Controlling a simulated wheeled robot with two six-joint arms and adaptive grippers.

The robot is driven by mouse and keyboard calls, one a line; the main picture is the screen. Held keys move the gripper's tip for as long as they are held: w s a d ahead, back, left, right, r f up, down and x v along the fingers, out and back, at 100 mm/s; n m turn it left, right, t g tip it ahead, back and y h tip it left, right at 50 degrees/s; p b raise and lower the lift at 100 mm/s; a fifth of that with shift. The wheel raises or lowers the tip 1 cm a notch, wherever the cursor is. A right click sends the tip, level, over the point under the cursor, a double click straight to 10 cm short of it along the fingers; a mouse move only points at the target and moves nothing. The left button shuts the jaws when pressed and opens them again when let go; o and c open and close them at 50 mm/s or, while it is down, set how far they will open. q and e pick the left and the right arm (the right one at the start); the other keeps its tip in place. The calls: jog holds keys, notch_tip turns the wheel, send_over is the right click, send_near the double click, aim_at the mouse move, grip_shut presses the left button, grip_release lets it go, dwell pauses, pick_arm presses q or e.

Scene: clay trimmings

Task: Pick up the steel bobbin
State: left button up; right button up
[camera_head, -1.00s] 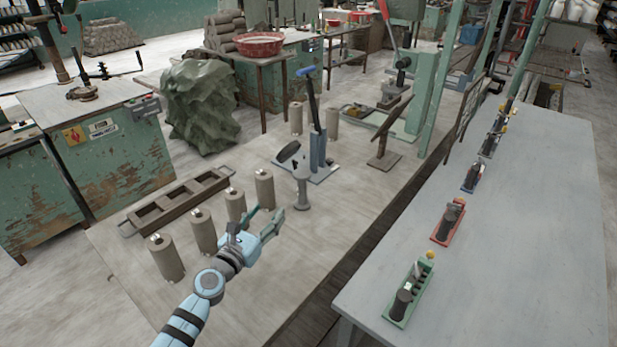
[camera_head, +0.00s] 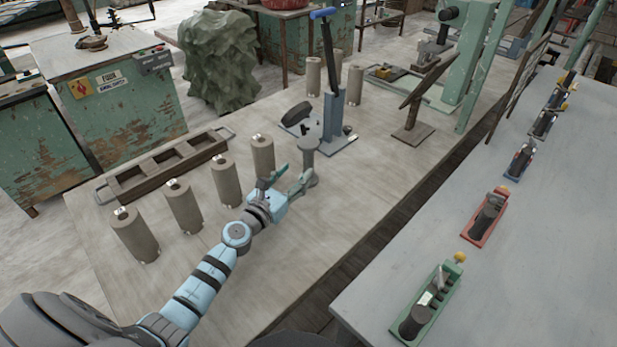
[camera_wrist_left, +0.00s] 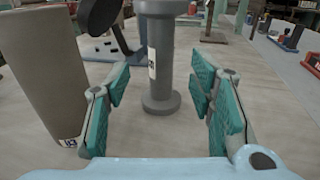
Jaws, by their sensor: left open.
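The steel bobbin (camera_head: 309,160) stands upright on the table, a grey spool with a wide flange at top and bottom. In the left wrist view the bobbin (camera_wrist_left: 161,62) is just ahead, between the line of the two teal finger pads, with a small white label on its side. My left gripper (camera_head: 292,176) is open and empty, low over the table, its fingertips close in front of the bobbin. The gripper also shows in the left wrist view (camera_wrist_left: 160,95), with clear space between each pad and the bobbin. My right gripper is not in view.
Several tan clay cylinders (camera_head: 226,181) stand in a row left of the gripper; one (camera_wrist_left: 42,70) is close to the left finger. A wooden tray (camera_head: 130,181) lies behind them. A lever press (camera_head: 330,120) stands just behind the bobbin. The table right of the bobbin is clear.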

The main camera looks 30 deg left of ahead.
aim_at(305, 160)
pick_arm(q)
jog(key=w, duration=0.2)
jog(key=w+b, duration=0.1)
jog(key=w, duration=0.4)
jog(key=shift+d+r, duration=0.35)
jog(key=shift+r, duration=0.05)
jog(key=shift+w+r, duration=0.1)
grip_shut()
